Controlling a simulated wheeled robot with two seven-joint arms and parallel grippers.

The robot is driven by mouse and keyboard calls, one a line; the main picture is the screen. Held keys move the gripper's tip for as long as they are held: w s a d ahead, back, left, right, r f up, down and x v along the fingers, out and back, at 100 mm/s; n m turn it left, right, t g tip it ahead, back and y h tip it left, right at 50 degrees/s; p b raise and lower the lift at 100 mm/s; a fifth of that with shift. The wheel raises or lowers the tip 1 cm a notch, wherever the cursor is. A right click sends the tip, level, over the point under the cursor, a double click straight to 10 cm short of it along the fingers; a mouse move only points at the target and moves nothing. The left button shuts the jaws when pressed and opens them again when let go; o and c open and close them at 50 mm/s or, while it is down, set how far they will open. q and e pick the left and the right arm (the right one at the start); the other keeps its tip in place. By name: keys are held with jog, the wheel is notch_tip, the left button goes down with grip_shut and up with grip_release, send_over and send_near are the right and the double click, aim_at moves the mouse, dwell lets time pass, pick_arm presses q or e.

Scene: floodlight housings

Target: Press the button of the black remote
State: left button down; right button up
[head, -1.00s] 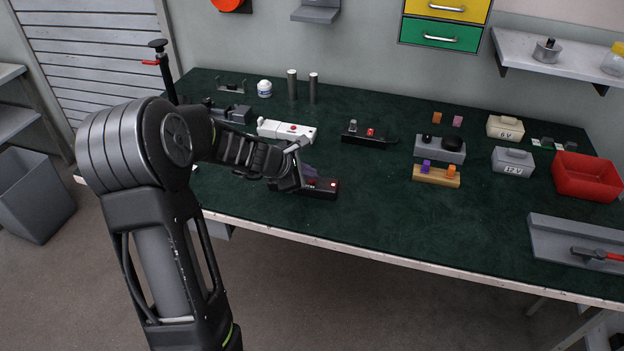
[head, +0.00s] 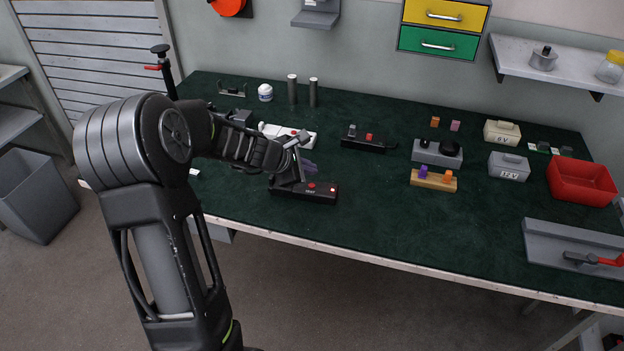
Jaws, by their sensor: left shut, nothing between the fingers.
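A black remote (head: 322,195) lies near the front edge of the green table, left of the middle. It has a round red button on top and a small light at its right end. My left gripper (head: 308,169) is shut and empty. Its fingertips are just behind and above the red button, and the button shows clear of them. My right gripper is not in view.
A white remote-like box (head: 297,133) with a red button lies behind my left gripper. A black device (head: 369,139) with a red knob lies to the right. A grey block (head: 437,154) and a wooden block (head: 433,181) stand farther right. The front middle of the table is clear.

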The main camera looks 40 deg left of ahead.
aim_at(309, 188)
pick_arm(q)
notch_tip(309, 188, up, 4)
jog(key=shift+f+p, duration=0.25)
jog(key=shift+p, duration=0.95)
